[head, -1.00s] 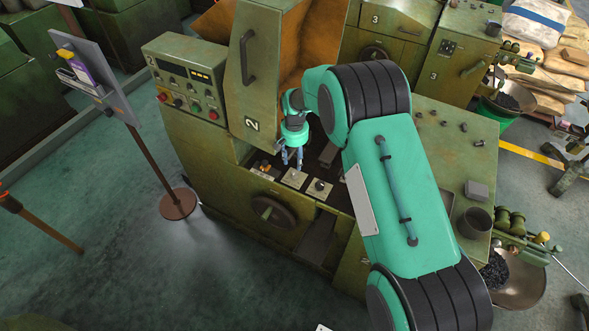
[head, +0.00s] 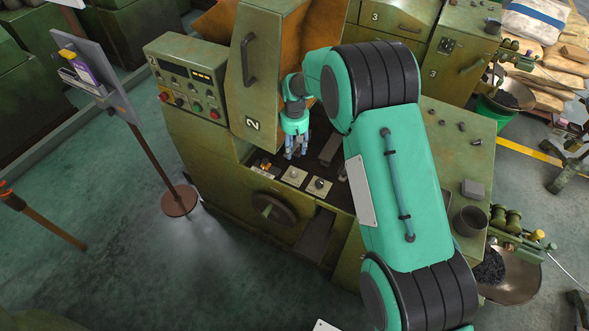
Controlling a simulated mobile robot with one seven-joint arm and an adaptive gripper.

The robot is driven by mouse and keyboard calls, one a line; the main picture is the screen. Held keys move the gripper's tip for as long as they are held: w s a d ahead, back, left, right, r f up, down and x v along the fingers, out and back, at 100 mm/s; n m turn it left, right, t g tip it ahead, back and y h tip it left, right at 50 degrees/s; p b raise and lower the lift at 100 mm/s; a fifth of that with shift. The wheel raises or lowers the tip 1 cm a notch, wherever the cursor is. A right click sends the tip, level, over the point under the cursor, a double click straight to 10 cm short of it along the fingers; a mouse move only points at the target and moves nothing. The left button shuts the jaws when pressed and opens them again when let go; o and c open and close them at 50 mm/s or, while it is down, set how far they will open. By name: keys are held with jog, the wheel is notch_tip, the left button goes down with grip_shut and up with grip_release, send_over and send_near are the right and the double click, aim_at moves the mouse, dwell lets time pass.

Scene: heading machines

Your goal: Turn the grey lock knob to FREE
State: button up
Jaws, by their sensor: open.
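My gripper (head: 296,153) points down in front of machine 2, its blue-grey fingers open with nothing visible between them. It hangs above a shelf with small control plates. A pale plate with a small knob (head: 294,175) lies just below the fingertips, apart from them as far as I can see. A second pale plate with a dark round knob (head: 319,185) lies to its right. Which of them is the grey lock knob, and where it points, is too small to read.
Machine 2's raised green guard (head: 262,75) stands close behind and left of my gripper. A control panel (head: 188,80) is further left. A dark handwheel (head: 274,208) sits on the front below the shelf. A grey block (head: 473,189) and dark cup (head: 470,222) stand right of my arm.

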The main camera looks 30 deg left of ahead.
aim_at(294, 171)
jog(key=shift+f, duration=0.1)
dwell(0.3)
notch_tip(294, 171, down, 14)
jog(key=shift+r, duration=0.2)
dwell(0.5)
jog(key=shift+c, duration=0.3)
grip_shut()
